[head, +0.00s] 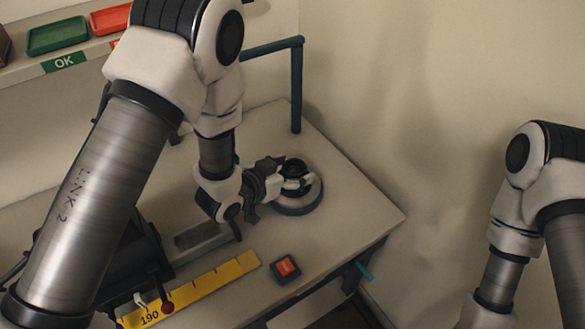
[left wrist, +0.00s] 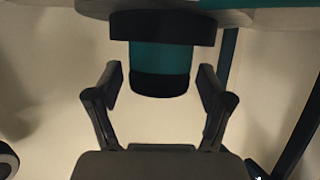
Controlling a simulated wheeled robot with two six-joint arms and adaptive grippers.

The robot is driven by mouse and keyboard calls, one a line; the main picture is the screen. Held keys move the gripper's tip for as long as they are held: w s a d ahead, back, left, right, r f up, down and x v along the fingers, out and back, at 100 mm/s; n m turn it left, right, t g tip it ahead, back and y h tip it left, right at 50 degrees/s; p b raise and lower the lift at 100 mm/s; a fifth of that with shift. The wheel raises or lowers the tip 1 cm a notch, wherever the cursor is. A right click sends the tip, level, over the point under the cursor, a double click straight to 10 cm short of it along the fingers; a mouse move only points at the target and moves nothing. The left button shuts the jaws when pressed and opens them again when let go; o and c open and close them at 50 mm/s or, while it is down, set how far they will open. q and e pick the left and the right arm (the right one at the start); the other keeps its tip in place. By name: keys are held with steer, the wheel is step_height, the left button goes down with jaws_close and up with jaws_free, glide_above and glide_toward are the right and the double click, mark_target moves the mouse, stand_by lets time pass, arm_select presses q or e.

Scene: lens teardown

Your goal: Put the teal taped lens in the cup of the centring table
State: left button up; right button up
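The teal taped lens (left wrist: 160,62) shows in the left wrist view as a teal band with a black end, against a wider black ring that may be the cup. In the head view the dark lens top (head: 295,167) is above the round centring table (head: 297,208), at the table's back right. My left gripper (head: 290,184) is around the lens. In the left wrist view its fingers (left wrist: 160,85) stand either side of the lens with visible gaps, so it is open. The fingers partly hide the cup, and I cannot tell how deep the lens sits. My right gripper is out of view.
A black box with a red-orange top (head: 286,267) and a yellow ruler (head: 200,288) lie in front. A blue post with an arm (head: 297,90) rises behind. A green tray (head: 57,35) and a red tray (head: 110,19) are on the shelf, upper left. The table's right corner is clear.

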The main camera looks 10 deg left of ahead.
arm_select(q)
steer(key=shift+r, duration=0.3)
steer(key=p+v, duration=0.1)
steer(key=v, duration=0.6)
steer(key=shift+s+a, duration=0.15)
steer(key=shift+s, duration=0.1)
steer(key=shift+f, duration=0.1)
stand_by(0.6)
